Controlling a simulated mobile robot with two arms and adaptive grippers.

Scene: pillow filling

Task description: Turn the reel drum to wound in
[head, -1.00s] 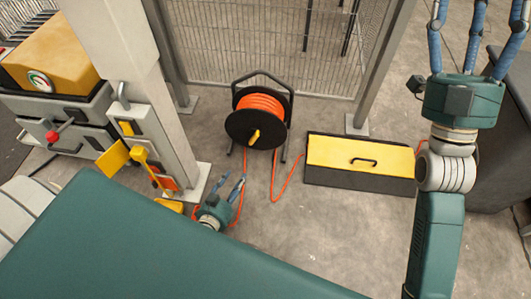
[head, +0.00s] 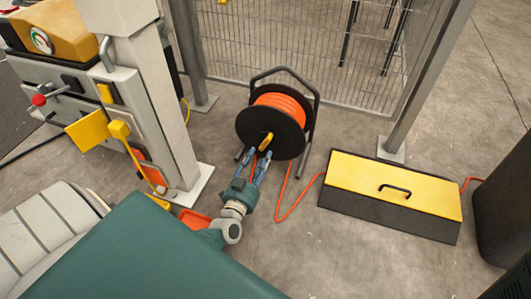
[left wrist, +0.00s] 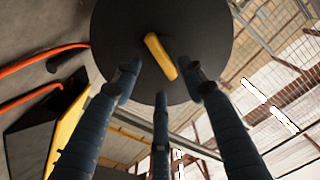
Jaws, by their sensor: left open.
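The reel drum (head: 288,138) is a black disc wound with orange hose, on a dark tube frame (head: 316,95) on the floor. A yellow handle (head: 266,141) sticks out of its face; in the left wrist view the handle (left wrist: 161,56) slants across the disc (left wrist: 112,25). My left gripper (head: 261,162) is open, its blue fingers pointing up at the drum just below the handle. In the left wrist view the fingers (left wrist: 160,85) spread around the handle, apparently without gripping it. My right gripper is out of the head view.
Orange hose (head: 289,206) runs across the floor to a black box with a yellow lid (head: 390,178) at right. A grey post (head: 158,110) with yellow levers stands at left. A mesh fence (head: 300,40) is behind the reel.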

